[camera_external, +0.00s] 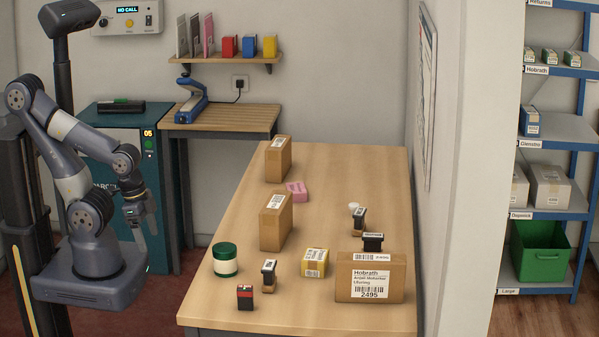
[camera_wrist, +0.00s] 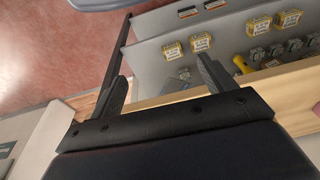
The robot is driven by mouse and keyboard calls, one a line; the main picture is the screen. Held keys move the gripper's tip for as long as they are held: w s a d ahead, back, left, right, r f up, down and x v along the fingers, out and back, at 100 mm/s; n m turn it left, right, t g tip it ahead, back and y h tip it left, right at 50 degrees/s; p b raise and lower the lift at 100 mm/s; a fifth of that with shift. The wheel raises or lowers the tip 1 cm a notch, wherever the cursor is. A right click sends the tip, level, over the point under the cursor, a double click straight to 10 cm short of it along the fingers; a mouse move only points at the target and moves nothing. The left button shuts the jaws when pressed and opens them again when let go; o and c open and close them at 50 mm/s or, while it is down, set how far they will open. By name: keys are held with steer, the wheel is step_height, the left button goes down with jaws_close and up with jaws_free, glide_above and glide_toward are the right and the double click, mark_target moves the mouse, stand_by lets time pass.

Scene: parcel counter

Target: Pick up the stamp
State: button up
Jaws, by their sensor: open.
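Several small things on the wooden table look like stamps. One with a black-and-white top and wooden base (camera_external: 269,276) stands near the front, between a green jar and a yellow-labelled box. A similar one (camera_external: 359,221) stands farther back on the right. A third dark one (camera_external: 372,242) is partly hidden behind a large carton. A small red-and-black block (camera_external: 245,297) sits at the front edge; I cannot tell whether it is a stamp. My gripper (camera_external: 142,222) hangs open and empty left of the table, apart from all of these. Its fingers also show in the wrist view (camera_wrist: 162,84).
On the table (camera_external: 328,180) stand two upright cartons (camera_external: 278,160) (camera_external: 275,222), a pink object (camera_external: 297,191), the green jar (camera_external: 225,261), the yellow-labelled box (camera_external: 314,263) and the large carton (camera_external: 370,279). The wrist view shows shelves with small boxes (camera_wrist: 172,51).

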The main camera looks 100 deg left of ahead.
steer(key=w+d+r, duration=0.2)
steer(key=w+r, duration=0.1)
steer(key=w, duration=0.5)
steer(key=w+d+r, duration=0.1)
steer(key=w+r, duration=0.2)
steer(key=w, duration=0.5)
steer(key=t, duration=0.1)
glide_above(268, 264)
steer(key=s, duration=0.2)
steer(key=p+x, duration=0.1)
steer(key=x, duration=0.9)
steer(key=shift+d, duration=0.2)
steer(key=c, duration=1.1)
